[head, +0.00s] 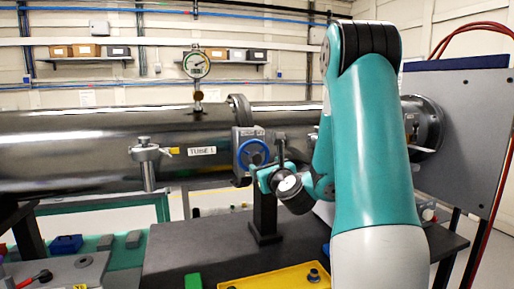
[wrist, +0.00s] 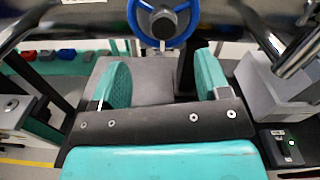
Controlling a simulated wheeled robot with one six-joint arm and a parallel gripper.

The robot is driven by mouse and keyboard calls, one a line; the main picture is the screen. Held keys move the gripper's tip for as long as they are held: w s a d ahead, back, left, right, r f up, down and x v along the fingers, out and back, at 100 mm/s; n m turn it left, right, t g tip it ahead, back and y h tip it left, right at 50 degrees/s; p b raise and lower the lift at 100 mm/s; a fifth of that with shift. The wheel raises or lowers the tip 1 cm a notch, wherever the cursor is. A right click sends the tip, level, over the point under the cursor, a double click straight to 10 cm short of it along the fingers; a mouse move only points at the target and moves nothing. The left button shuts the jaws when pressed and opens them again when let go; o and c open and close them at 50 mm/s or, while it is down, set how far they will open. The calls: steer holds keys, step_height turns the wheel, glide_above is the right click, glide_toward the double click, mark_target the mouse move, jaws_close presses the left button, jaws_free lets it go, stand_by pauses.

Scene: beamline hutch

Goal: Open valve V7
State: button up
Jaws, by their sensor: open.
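A valve with a blue handwheel (head: 252,154) sits on a grey block at the front of the large dark tube, left of my arm. The marking above it is too small to read surely as V7. In the wrist view the blue handwheel (wrist: 187,30) is at the top centre, its upper part cut off. My gripper (head: 270,176) is just below and right of the wheel in the head view. In the wrist view my gripper (wrist: 163,75) has two green fingers wide apart with nothing between them, and the wheel lies beyond their tips. I see no contact with the wheel.
The tube (head: 80,150), labelled TUBE 1, crosses the view. A pressure gauge (head: 196,64) stands on it, and a metal fitting (head: 148,165) projects at the left. A yellow tray (head: 240,282) lies on the dark bench below. A grey panel (head: 465,120) stands at the right.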

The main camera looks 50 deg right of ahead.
mark_target(257, 158)
steer(key=p+x, duration=0.7)
steer(key=shift+w+d+r, duration=0.2)
steer(key=shift+d+r, duration=0.1)
steer(key=shift+d, duration=0.05)
steer(key=shift+w+d+f+p, duration=0.15)
steer(key=shift+w+d+p, duration=0.1)
steer(key=shift+w+p, duration=0.15)
steer(key=shift+w+d+f+p, duration=0.2)
steer(key=shift+w+d+p, duration=0.05)
steer(key=shift+w+p, duration=0.15)
steer(key=shift+c, duration=0.2)
steer(key=c, duration=0.9)
